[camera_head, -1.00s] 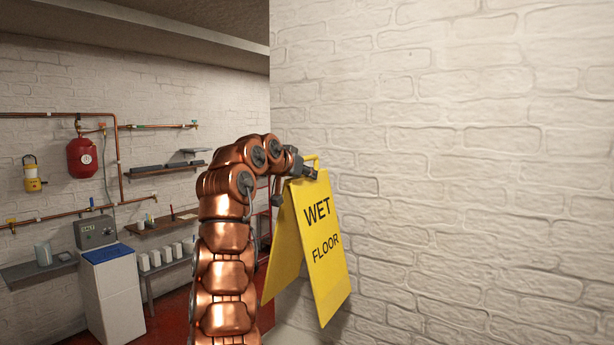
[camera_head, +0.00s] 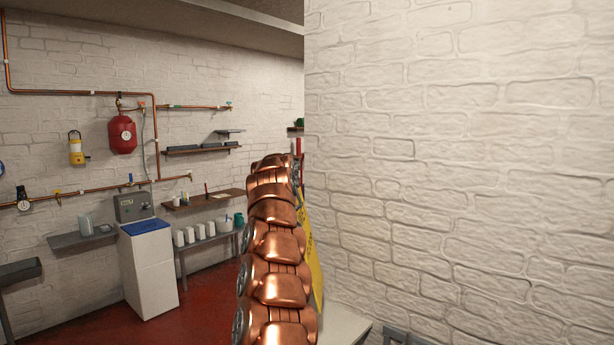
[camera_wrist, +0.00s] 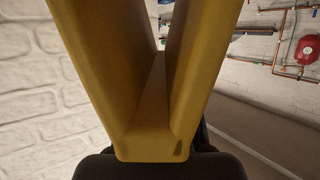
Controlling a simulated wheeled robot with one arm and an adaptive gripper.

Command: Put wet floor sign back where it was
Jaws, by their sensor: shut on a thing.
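The yellow wet floor sign (camera_head: 311,245) shows as a narrow strip just right of my copper arm in the head view, beside the white brick wall. My arm hides most of it, and its lettering cannot be read clearly. In the wrist view the sign (camera_wrist: 205,60) fills the middle, its two panels spreading upward from the narrow end. My dark gripper (camera_wrist: 160,165) is at the bottom of the wrist view, shut on that narrow end. In the head view my gripper is hidden behind my arm.
A white brick wall (camera_head: 460,170) stands close on the right. A white cabinet with a blue top (camera_head: 150,270), a shelf with white containers (camera_head: 205,237), a red tank (camera_head: 122,134) and copper pipes line the far wall. Red floor (camera_head: 205,300) lies clear at the left.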

